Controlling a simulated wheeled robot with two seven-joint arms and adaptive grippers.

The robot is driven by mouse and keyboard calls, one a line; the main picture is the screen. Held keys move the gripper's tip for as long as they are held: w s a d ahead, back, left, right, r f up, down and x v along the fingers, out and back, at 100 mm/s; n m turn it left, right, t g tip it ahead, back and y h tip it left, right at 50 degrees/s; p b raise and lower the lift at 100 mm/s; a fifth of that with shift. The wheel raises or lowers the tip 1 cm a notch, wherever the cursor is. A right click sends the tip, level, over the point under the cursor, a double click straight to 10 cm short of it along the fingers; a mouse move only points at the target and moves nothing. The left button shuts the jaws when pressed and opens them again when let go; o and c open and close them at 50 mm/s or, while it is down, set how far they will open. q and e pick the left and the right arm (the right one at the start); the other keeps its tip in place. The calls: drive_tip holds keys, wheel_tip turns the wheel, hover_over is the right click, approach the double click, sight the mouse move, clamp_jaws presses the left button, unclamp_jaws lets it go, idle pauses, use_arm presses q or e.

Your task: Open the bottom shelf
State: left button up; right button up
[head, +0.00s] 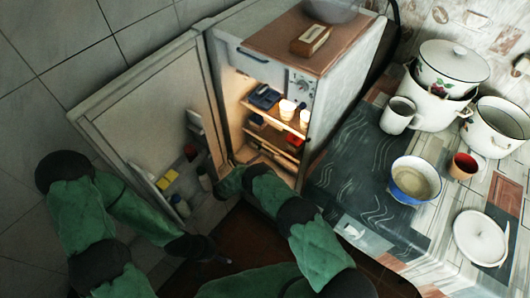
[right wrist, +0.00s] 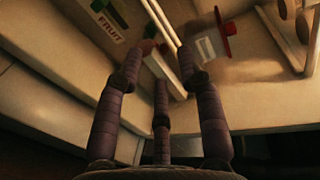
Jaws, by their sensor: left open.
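The fridge (head: 345,80) stands with its door (head: 130,110) swung open to the left and its interior lit. Its lower shelf area (head: 268,146) is partly hidden behind my right arm. My right gripper (head: 228,182) is at the lower front of the opening; its fingertips are hard to make out in the head view. In the right wrist view its fingers (right wrist: 180,50) are spread inside the fridge, near pale panels and thin rails (right wrist: 162,25). Whether they touch is unclear. My left gripper (head: 207,252) is open and low, below the open door.
Door shelves hold a yellow item (head: 163,183) and bottles (head: 205,179). A labelled pack (right wrist: 105,22) and a red item (right wrist: 227,40) are near my right fingers. A counter (head: 345,170) with pots, a bowl (head: 415,180) and a mug (head: 463,166) stands at right.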

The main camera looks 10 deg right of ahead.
drive_tip(key=b+x, duration=0.2)
drive_tip(key=x, duration=0.6)
drive_tip(key=shift+d, duration=0.35)
drive_tip(key=shift+w+f, duration=0.1)
drive_tip(key=shift+w, duration=0.05)
clamp_jaws()
